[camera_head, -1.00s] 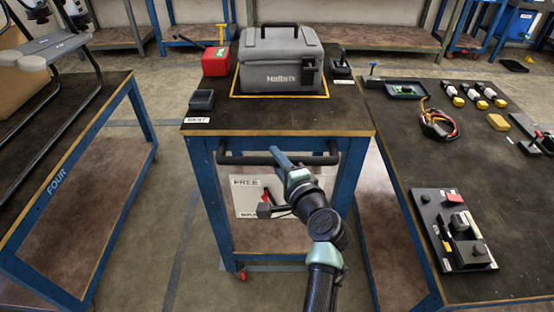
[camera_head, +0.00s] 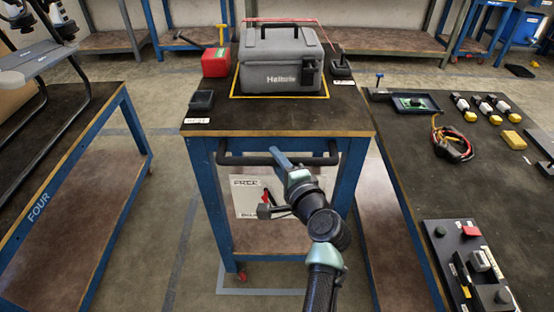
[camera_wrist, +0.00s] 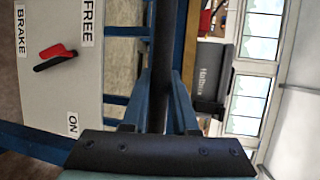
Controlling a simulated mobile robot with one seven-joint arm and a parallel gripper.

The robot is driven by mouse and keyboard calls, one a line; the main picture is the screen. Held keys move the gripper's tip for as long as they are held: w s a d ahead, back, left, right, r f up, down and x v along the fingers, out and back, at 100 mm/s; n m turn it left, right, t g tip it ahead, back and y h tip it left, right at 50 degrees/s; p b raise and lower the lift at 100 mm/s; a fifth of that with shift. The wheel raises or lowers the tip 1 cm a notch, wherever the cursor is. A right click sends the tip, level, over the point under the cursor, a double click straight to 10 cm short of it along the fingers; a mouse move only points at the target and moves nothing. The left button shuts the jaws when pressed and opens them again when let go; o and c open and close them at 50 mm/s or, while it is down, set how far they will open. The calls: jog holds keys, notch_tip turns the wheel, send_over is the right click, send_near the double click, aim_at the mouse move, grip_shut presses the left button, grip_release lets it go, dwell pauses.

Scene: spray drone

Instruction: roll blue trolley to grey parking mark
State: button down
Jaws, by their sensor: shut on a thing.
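The blue trolley (camera_head: 210,185) stands upright in the middle of the head view, with a dark top and a black push handle (camera_head: 240,159) on its near side. My gripper (camera_head: 280,160) is shut on this handle; in the wrist view the handle (camera_wrist: 162,40) runs between its fingers (camera_wrist: 160,100). A white brake panel (camera_wrist: 35,100) with a red and black lever (camera_wrist: 55,57) is below the handle; FREE and ON labels show beside it. A light grey outline (camera_head: 262,291) on the floor shows at the trolley's near feet; the trolley hides the rest.
On the trolley are a grey case (camera_head: 280,75), a red box (camera_head: 216,62) and small black holders. A blue table (camera_head: 95,170) marked FOUR stands close on the left. A workbench (camera_head: 400,150) with parts stands close on the right. More benches (camera_head: 380,38) line the back.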

jog(key=c, duration=0.7)
grip_release()
jog(key=p+v, duration=0.1)
jog(key=v, duration=1.2)
